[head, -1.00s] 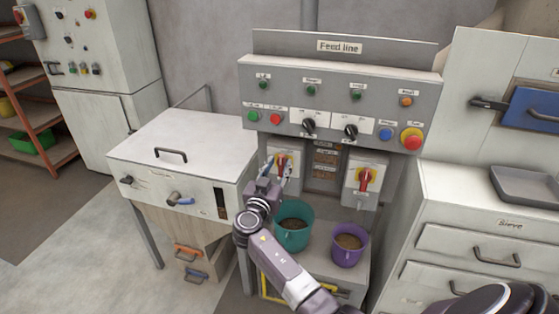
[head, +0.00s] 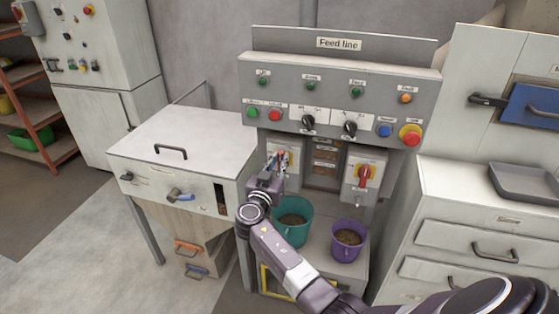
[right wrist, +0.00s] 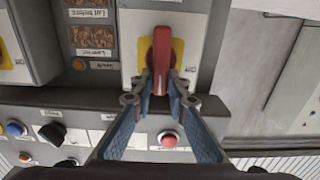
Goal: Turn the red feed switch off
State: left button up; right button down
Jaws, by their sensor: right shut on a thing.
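Two red rotary switches on yellow plates sit under the Feed line panel. My right gripper (head: 279,161) is at the left one; its arm comes in from the lower right. In the right wrist view, which is upside down, this red switch handle (right wrist: 162,60) stands upright over its yellow plate (right wrist: 145,50). The right fingertips (right wrist: 160,85) are shut on the handle's near end. In the head view the fingers partly cover this handle. The right-hand red switch (head: 366,178) is untouched, its handle upright. My left gripper is not in view.
A teal bucket (head: 295,232) and a purple bucket (head: 347,250) of pellets stand below the switches. Above is the button panel (head: 330,90) with knobs and a red mushroom button (head: 411,134). A white cabinet (head: 180,150) stands at left, drawers (head: 470,240) at right.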

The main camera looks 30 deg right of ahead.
jog(key=shift+w+f+n+b, duration=0.1)
jog(key=shift+n+b, duration=0.6)
jog(key=shift+b, duration=0.25)
jog(key=shift+w+a+f+n+b, duration=0.25)
jog(key=shift+n+b, duration=0.4)
jog(key=shift+n, duration=2.1)
jog(key=shift+w+a+f+n+b, duration=0.25)
jog(key=shift+n+b, duration=0.45)
jog(key=shift+n, duration=2.1)
jog(key=shift+w+a+f+n+b, duration=0.25)
jog(key=shift+n+b, duration=0.4)
jog(key=shift+n, duration=2.1)
jog(key=shift+d+f, duration=0.1)
jog(key=c, duration=1.9)
grip_release()
jog(key=shift+f, duration=0.15)
